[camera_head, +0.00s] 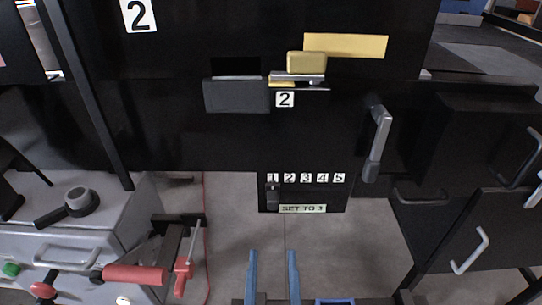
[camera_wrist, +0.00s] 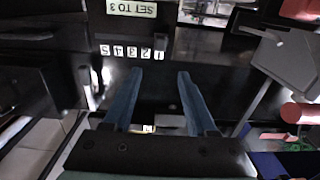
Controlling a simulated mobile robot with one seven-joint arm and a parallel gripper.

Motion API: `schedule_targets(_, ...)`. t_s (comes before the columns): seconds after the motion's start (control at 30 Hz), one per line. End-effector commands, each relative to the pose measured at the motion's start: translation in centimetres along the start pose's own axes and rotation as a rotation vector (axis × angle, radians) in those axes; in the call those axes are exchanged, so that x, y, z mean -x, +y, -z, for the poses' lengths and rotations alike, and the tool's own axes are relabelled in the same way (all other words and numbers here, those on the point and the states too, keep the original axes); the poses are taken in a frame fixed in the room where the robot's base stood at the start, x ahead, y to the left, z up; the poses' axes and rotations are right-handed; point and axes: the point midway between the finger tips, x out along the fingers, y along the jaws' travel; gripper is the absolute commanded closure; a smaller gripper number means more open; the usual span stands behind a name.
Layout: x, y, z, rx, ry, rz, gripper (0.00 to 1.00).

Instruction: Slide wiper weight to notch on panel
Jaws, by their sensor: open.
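A small dark panel (camera_head: 335,196) carries white number tags 1 to 5 along its top and a pale label reading "SET TO 3" (camera_head: 302,209). A dark grey block (camera_head: 272,197), which looks like the wiper weight, sits under tag 1 at the panel's left end. In the wrist view the panel is upside down: the block (camera_wrist: 160,40) is near tag 1, right of the label (camera_wrist: 132,8). My gripper (camera_head: 272,254) is open and empty, its two blue fingers apart. It appears below the block in the head view; the fingertips (camera_wrist: 160,75) straddle the block's line without touching it.
A grey lever handle (camera_head: 377,145) hangs to the panel's upper right. Above are a grey bin (camera_head: 236,96) and a yellow block (camera_head: 307,62). Left stands a grey machine with a red handle (camera_head: 135,274); right are dark cabinets with handles. Floor shows below the panel.

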Motion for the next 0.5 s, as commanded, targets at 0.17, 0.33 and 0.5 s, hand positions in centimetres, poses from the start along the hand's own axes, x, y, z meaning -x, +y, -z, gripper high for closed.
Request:
schedule_targets(0.17, 0.1, 0.0, -0.1, -0.002, -0.014, -0.001, 0.43)
schedule_targets(0.33, -1.7, 0.0, 0.0, -0.002, -0.01, -0.002, 0.43)
schedule_targets(0.5, -4.5, 0.0, 0.0, -0.001, -0.01, -0.002, 0.43)
